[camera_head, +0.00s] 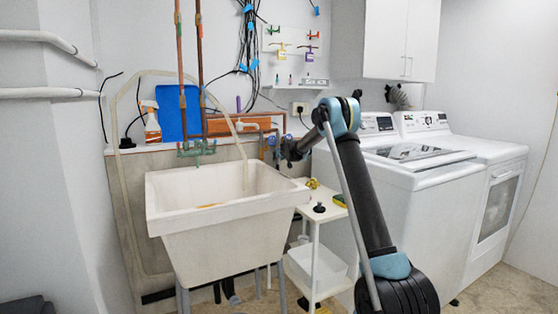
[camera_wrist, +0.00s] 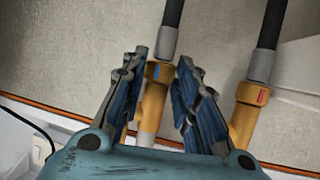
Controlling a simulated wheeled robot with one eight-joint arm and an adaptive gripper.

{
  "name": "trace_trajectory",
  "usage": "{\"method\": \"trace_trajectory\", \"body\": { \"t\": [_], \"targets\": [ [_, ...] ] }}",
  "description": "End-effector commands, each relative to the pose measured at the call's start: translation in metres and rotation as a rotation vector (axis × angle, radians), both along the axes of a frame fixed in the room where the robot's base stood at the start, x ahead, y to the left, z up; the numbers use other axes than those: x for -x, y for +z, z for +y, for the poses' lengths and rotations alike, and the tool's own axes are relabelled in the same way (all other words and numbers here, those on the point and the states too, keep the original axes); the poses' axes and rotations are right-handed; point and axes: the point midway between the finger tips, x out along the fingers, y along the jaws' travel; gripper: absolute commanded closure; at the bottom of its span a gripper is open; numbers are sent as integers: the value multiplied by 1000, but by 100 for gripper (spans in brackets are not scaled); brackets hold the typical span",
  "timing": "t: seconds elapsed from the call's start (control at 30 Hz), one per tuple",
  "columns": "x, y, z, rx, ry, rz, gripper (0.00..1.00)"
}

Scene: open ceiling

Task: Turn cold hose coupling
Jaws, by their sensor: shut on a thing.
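The cold hose coupling (camera_wrist: 153,98) is a brass fitting with a small blue mark, seen in the wrist view. A grey sleeve and a black hose (camera_wrist: 173,12) run up from it. My gripper (camera_wrist: 161,60) has one finger on each side of the coupling and is shut on it. In the head view my gripper (camera_head: 282,150) is at the wall behind the sink's right side, and it hides most of the coupling there.
A second brass coupling (camera_wrist: 244,112) with a red mark and its own black hose stands close to the right. White washing machines (camera_head: 400,200) stand to the right.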

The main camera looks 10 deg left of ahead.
Motion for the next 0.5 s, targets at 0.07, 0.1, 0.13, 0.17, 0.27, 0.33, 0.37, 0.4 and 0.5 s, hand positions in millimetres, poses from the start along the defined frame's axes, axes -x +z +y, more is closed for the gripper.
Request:
{"method": "trace_trajectory", "body": {
  "t": [0.07, 0.1, 0.13, 0.17, 0.27, 0.33, 0.37, 0.4, 0.5],
  "targets": [
    [1, -2, 0, 3, -20, 2, 96],
    [1, -2, 0, 3, -28, 1, 96],
    [1, -1, 0, 1, -35, 1, 96],
    [1, -1, 0, 2, -40, -1, 96],
    [1, 0, 0, -1, -55, -3, 96],
    [1, 0, 0, -1, -61, -5, 96],
    [1, 0, 0, -1, -63, -5, 96],
    [0, 1, 0, -2, -64, -6, 96],
    [0, 1, 0, -2, -65, -7, 96]
  ]
}}
